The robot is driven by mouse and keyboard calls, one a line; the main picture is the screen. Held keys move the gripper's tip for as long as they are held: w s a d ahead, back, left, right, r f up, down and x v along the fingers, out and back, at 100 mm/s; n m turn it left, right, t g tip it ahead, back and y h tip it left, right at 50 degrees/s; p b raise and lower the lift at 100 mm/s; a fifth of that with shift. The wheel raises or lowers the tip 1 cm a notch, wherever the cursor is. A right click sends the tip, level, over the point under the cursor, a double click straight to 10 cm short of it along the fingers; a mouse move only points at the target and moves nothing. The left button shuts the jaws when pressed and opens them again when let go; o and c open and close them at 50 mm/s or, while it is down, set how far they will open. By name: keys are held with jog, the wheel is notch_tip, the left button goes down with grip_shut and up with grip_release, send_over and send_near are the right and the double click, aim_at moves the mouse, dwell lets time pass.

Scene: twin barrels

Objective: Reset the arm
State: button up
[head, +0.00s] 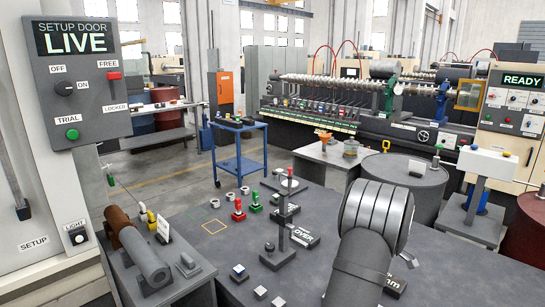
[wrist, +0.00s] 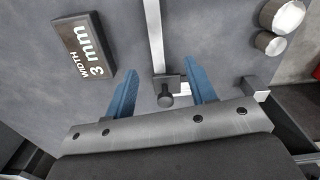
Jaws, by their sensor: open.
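My arm (head: 370,240) rises at the lower right of the head view, over the dark table, with its ribbed grey joint uppermost. My gripper (wrist: 163,82) shows in the wrist view as two blue fingers spread wide apart. Nothing is held between them. A pale bar with a dark clamp and round knob (wrist: 166,99) shows between the fingers, with no clear grip on it. In the head view my gripper cannot be made out.
A dark block marked "WIDTH 3 mm" (wrist: 82,48) lies left of the fingers. Two pale-topped cylinders (wrist: 283,15) stand at upper right. On the table (head: 205,238), a thin post stand (head: 282,215), red and green pieces and small cubes stand left of my arm. A LIVE panel (head: 85,75) is at left.

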notch_tip(320, 180, up, 12)
jog(key=s+a+f+n+h, duration=0.1)
jog(key=a+f, duration=0.3)
jog(key=f, duration=0.4)
jog(key=a+f+n+g+h, duration=0.1)
jog(key=a+f+h, duration=0.1)
jog(key=a+f, duration=0.3)
jog(key=shift+s+f+n, duration=0.35)
jog(key=shift+f+n, duration=0.05)
jog(key=shift+f, duration=1.8)
jog(key=shift+w, duration=0.1)
jog(key=d+r+m+y, duration=0.1)
jog(key=d+r, duration=0.3)
jog(key=r, duration=0.4)
jog(key=w+d+r+m+t+y, duration=0.1)
jog(key=d+r+y, duration=0.1)
jog(key=d+r, duration=0.3)
notch_tip(320, 180, up, 4)
jog(key=shift+w+r+m, duration=0.15)
jog(key=shift+w+m, duration=0.15)
jog(key=shift+m, duration=0.1)
jog(key=shift+a, duration=0.1)
